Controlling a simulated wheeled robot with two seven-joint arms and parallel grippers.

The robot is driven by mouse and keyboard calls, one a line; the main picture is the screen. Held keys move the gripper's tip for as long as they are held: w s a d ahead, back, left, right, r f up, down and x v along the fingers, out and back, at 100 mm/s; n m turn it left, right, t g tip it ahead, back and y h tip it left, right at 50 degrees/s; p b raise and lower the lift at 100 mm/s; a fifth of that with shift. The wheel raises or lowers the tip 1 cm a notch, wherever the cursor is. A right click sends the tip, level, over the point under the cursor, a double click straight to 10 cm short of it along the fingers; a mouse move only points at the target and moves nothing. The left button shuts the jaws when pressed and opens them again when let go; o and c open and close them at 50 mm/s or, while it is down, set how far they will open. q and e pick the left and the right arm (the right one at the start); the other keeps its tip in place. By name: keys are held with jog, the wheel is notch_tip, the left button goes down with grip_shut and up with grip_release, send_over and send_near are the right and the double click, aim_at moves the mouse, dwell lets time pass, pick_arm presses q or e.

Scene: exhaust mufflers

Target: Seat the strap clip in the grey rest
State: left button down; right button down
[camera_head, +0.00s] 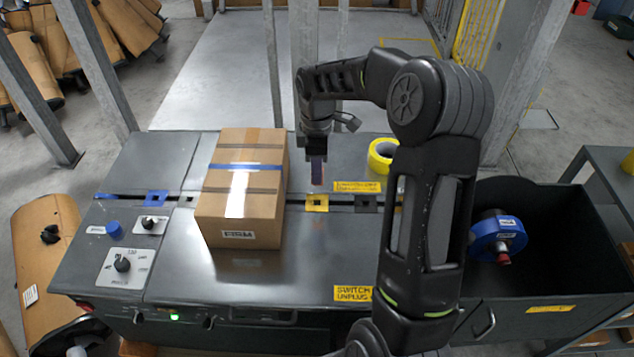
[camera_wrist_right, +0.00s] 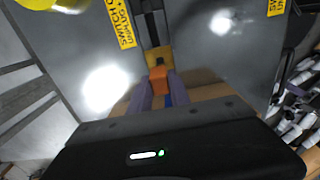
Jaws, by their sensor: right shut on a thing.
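My right gripper (camera_head: 316,172) points down above the slot in the bench, right of the carton. In the right wrist view its purple fingers (camera_wrist_right: 159,92) are shut on a small orange strap clip (camera_wrist_right: 158,80). In the head view only a small reddish bit of the clip (camera_head: 318,182) shows below the fingers. The clip appears above a yellow square rest (camera_head: 316,202), which also shows in the wrist view (camera_wrist_right: 159,56); contact cannot be told. The dark grey rest (camera_head: 366,203) lies on the slot just right of the yellow one. My left gripper is out of view.
A cardboard carton (camera_head: 240,205) with a blue strap stands close left of the gripper. A yellow tape roll (camera_head: 382,155) lies behind the grey rest. A blue rest (camera_head: 157,197) is far left. A dark bin with a blue reel (camera_head: 498,238) is at right.

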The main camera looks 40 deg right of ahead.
jog(key=shift+r, duration=0.95)
